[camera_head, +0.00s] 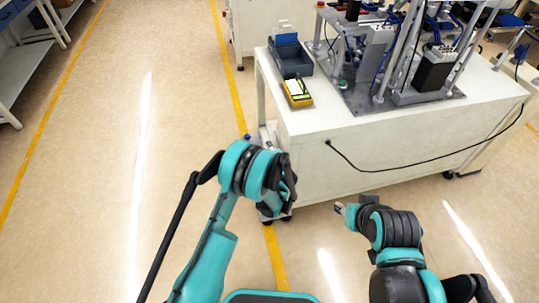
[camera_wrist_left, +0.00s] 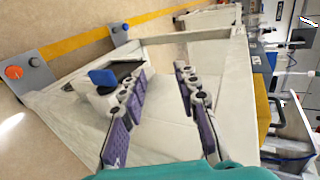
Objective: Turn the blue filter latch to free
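A blue latch (camera_wrist_left: 103,77) sits on a pale block with a dark part beside it, on the side of the white bench, in the left wrist view. My left gripper (camera_wrist_left: 158,72) is open, with its two purple-padded fingers apart and nothing between them. The latch lies just left of the left finger, outside the gap, with no contact visible. In the head view my left wrist hides most of this bench end and the left fingers. My right gripper (camera_head: 341,208) is in front of the bench, small and partly hidden; its opening is unclear.
In the left wrist view, a grey box with an orange knob (camera_wrist_left: 14,72) and another grey box (camera_wrist_left: 120,36) stick out by the bench. The bench (camera_head: 400,135) carries machinery, a dark bin (camera_head: 291,60) and a yellow device (camera_head: 297,93). A black cable hangs in front. Floor at left is clear.

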